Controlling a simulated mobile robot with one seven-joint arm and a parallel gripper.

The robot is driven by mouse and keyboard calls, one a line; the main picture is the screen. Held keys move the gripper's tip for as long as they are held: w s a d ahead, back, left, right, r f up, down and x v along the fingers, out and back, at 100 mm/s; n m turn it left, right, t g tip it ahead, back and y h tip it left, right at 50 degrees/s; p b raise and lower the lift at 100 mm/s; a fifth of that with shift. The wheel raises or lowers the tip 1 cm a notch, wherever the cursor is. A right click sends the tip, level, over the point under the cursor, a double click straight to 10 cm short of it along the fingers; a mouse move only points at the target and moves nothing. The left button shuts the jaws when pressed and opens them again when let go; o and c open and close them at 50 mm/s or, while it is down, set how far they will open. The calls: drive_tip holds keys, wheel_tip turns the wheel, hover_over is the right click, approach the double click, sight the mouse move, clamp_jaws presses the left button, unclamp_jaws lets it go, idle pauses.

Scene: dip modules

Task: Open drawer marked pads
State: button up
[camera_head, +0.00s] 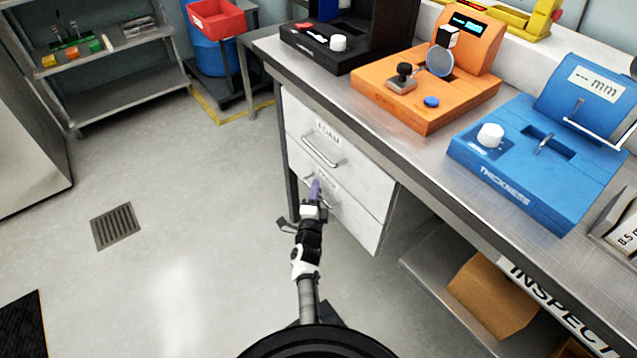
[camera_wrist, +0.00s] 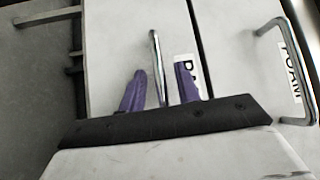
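The lower white drawer (camera_head: 357,226) sits under the bench, below the drawer marked FOAM, and looks shut. In the wrist view its front (camera_wrist: 115,45) carries a label (camera_wrist: 190,70) partly hidden by a finger; only its first letters show, seemingly "PA". Its metal bar handle (camera_wrist: 154,45) runs between the two purple fingers of my gripper (camera_wrist: 160,69). The fingers are apart, one on each side of the bar, with visible gaps. In the head view my gripper (camera_head: 315,190) is at this lower handle and covers part of it.
The upper FOAM drawer (camera_head: 318,150) is shut, and its handle (camera_wrist: 262,32) is close to the right of my gripper in the wrist view. The bench (camera_head: 425,165) overhangs the drawers. A lower shelf (camera_head: 430,262) with a cardboard box is at right. Open floor (camera_head: 190,210) lies left.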

drive_tip(key=shift+w, duration=0.1)
clamp_jaws()
idle(0.3)
